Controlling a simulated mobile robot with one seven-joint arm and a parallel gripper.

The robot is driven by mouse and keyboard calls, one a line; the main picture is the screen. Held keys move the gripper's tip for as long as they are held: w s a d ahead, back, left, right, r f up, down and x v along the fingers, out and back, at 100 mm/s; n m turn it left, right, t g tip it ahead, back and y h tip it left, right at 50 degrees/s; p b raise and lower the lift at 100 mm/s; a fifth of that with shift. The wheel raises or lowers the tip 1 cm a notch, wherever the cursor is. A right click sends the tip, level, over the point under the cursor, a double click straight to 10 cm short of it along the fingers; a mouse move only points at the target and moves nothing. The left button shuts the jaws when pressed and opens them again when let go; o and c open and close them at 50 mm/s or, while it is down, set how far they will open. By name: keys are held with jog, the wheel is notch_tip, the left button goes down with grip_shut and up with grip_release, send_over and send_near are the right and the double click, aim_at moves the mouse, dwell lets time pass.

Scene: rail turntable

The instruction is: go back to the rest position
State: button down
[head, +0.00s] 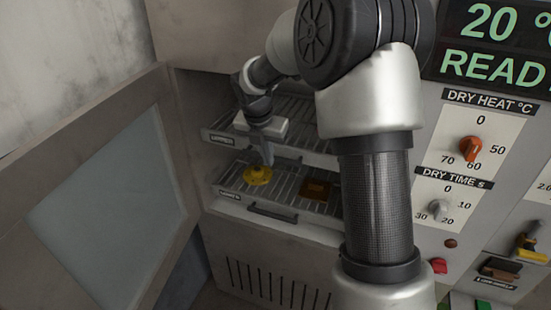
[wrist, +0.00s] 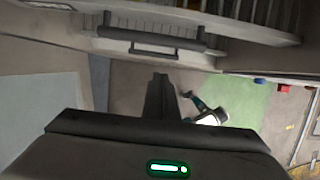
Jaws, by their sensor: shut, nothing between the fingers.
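My gripper (head: 266,160) is shut and empty. In the head view it points down inside the open cabinet, in front of the upper rack (head: 222,140), with its tip close above a yellow round piece (head: 257,175) on the lower rack (head: 228,190). I cannot tell whether the tip touches that piece. In the wrist view my gripper's fingers (wrist: 160,92) show as one dark shape, with nothing seen between them. My arm reaches from the right across the front of the cabinet and hides part of both racks.
The cabinet door (head: 100,200) stands open at the left. A brown square piece (head: 316,189) lies on the lower rack, right of the yellow one. The panel at the right has an orange knob (head: 471,148), a grey knob (head: 439,208) and a display reading 20 and READY.

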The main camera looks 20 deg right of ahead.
jog(key=s+a+r+m, duration=0.2)
jog(key=s+r+m, duration=0.6)
jog(key=r, duration=0.5)
jog(key=s+m+t+y, duration=0.2)
jog(key=s+m, duration=1.8)
jog(key=s, duration=0.3)
jog(key=shift+m+t, duration=0.3)
jog(key=shift+t, duration=0.1)
jog(key=shift+a+r, duration=0.1)
